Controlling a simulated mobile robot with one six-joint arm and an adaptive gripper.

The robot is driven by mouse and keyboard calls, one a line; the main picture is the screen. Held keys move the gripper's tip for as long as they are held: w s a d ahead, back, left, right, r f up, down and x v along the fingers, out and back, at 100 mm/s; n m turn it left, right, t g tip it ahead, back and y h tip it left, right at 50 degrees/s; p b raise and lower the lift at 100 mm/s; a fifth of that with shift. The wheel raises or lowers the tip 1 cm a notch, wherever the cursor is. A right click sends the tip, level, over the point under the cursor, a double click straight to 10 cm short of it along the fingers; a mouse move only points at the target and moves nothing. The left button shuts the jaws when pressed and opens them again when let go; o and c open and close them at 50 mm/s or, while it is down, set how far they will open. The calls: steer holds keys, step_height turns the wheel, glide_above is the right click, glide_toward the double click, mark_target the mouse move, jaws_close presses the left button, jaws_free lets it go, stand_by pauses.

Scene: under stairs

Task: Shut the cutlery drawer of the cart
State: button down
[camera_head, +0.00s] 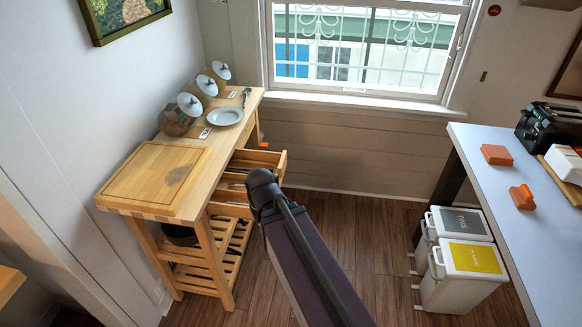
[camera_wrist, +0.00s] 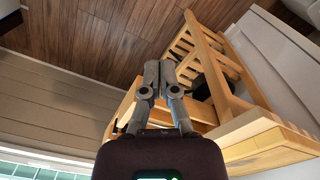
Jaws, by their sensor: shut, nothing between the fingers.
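The light wooden cart (camera_head: 227,137) stands against the left wall. Its drawer (camera_head: 268,157) is pulled out towards the right, below the worktop; part of it is hidden behind my arm. My gripper is hidden by the arm in the head view. In the wrist view, which is tilted, my gripper (camera_wrist: 160,66) has its two fingers together with nothing between them. Light wood of the cart (camera_wrist: 255,133) lies beside and behind the fingers. I cannot tell whether the fingers touch the drawer. The drawer's contents are not clear.
White bins (camera_head: 465,272) stand below a counter (camera_head: 500,205) at the right. Wooden floor (camera_head: 370,235) is clear between cart and bins.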

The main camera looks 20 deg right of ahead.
steer(key=shift+a, duration=0.4)
